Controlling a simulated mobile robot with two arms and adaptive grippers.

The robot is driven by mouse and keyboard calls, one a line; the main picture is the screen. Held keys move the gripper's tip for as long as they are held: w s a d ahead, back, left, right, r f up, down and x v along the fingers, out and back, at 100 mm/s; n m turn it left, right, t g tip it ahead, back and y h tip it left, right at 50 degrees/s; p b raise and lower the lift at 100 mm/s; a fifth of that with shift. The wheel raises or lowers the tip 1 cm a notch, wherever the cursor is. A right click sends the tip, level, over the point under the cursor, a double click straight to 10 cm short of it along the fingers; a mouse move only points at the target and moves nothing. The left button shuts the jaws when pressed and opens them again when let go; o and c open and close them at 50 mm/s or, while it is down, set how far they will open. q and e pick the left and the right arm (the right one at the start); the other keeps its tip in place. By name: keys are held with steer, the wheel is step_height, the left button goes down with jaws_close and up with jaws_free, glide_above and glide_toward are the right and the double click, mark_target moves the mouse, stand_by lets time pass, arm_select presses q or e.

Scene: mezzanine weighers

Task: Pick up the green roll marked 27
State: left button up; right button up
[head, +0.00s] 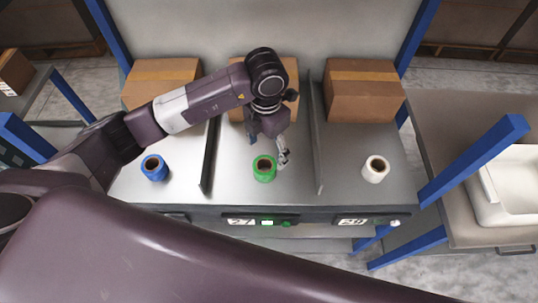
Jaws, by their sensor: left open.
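The green roll (264,169) stands on the grey bench in the middle bay, near the front edge. A plate reading 27 (240,222) is on the front rail below it. My left gripper (284,158) is open, just right of the green roll and close to it. I cannot tell whether a finger touches the roll. My left arm hides part of the middle box behind. My right gripper does not show.
A blue roll (155,167) stands in the left bay and a white roll (375,169) in the right bay. Upright dividers (316,140) separate the bays. Cardboard boxes (364,91) stand at the back. Blue posts (474,160) flank the bench.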

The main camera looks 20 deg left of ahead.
mark_target(264, 165)
arm_select(q)
steer(key=shift+s+f, duration=0.25)
steer(key=shift+f, duration=0.2)
steer(key=shift+s+a+f+p, duration=0.1)
steer(key=shift+s+f+p, duration=0.3)
steer(key=shift+f, duration=0.2)
steer(key=shift+s+f+p, duration=0.25)
steer(key=shift+f+p, duration=0.25)
steer(key=shift+f, duration=0.1)
step_height(264, 165, down, 3)
steer(key=shift+r+p, duration=0.15)
steer(key=shift+p, duration=0.3)
steer(key=shift+w+f, duration=0.15)
steer(key=shift+f, duration=0.4)
steer(key=c, duration=1.2)
steer(key=shift+c, duration=0.6)
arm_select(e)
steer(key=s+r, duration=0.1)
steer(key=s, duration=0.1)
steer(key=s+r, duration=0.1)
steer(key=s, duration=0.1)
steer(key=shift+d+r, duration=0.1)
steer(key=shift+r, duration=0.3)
arm_select(q)
steer(key=shift+r, duration=0.1)
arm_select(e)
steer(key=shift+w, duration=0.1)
